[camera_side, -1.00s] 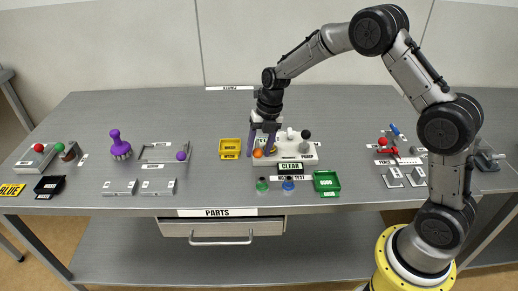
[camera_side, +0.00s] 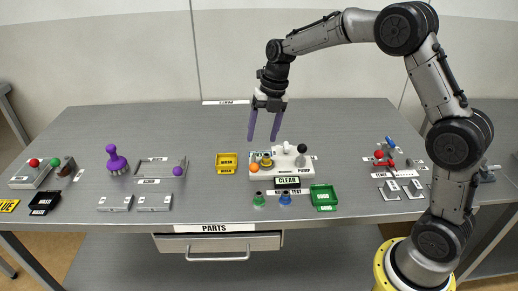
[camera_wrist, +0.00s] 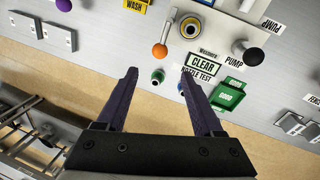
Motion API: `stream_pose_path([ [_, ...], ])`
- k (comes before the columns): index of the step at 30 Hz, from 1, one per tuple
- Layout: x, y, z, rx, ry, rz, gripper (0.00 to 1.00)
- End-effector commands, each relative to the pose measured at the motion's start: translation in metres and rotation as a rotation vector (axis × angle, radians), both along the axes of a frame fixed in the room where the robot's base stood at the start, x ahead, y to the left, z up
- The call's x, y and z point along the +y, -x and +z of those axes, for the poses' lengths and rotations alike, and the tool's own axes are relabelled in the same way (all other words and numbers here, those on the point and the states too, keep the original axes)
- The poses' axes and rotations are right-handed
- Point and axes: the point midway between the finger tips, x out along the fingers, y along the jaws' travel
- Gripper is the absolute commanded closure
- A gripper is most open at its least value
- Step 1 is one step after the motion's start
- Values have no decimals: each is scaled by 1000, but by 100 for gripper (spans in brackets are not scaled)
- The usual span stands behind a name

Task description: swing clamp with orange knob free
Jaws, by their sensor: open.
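The orange knob (camera_side: 254,168) sits at the left front of the white pump fixture (camera_side: 308,172). In the wrist view the orange knob (camera_wrist: 160,51) is at the end of a short clamp arm (camera_wrist: 168,25). That arm runs beside a brass-ringed round part (camera_wrist: 190,27), apparently not across it. The brass part also shows in the side view (camera_side: 267,162). My gripper (camera_side: 262,138) is open and empty above the fixture, clear of the knob. Its purple fingers (camera_wrist: 160,72) are spread wide in the wrist view.
The CLEAR sign (camera_side: 287,182) and green and blue nozzles (camera_side: 285,198) are in front of the fixture. A yellow tray (camera_side: 226,170) stands left and a green tray (camera_side: 324,206) right. A black-knobbed lever (camera_side: 301,149) rises on the fixture.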

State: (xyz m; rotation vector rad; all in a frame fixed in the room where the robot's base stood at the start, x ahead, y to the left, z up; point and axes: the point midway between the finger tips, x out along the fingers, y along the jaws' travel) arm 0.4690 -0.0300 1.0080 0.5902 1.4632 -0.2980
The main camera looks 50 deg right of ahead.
Motion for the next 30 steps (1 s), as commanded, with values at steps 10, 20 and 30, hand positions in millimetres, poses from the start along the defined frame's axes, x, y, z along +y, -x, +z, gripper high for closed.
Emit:
stream_pose_path([
  [10,-5,3,30,0,1,0,31],
  [20,-3,3,33,-6,2,4,31],
  [30,25,67,135,-192,31,-21,31],
])
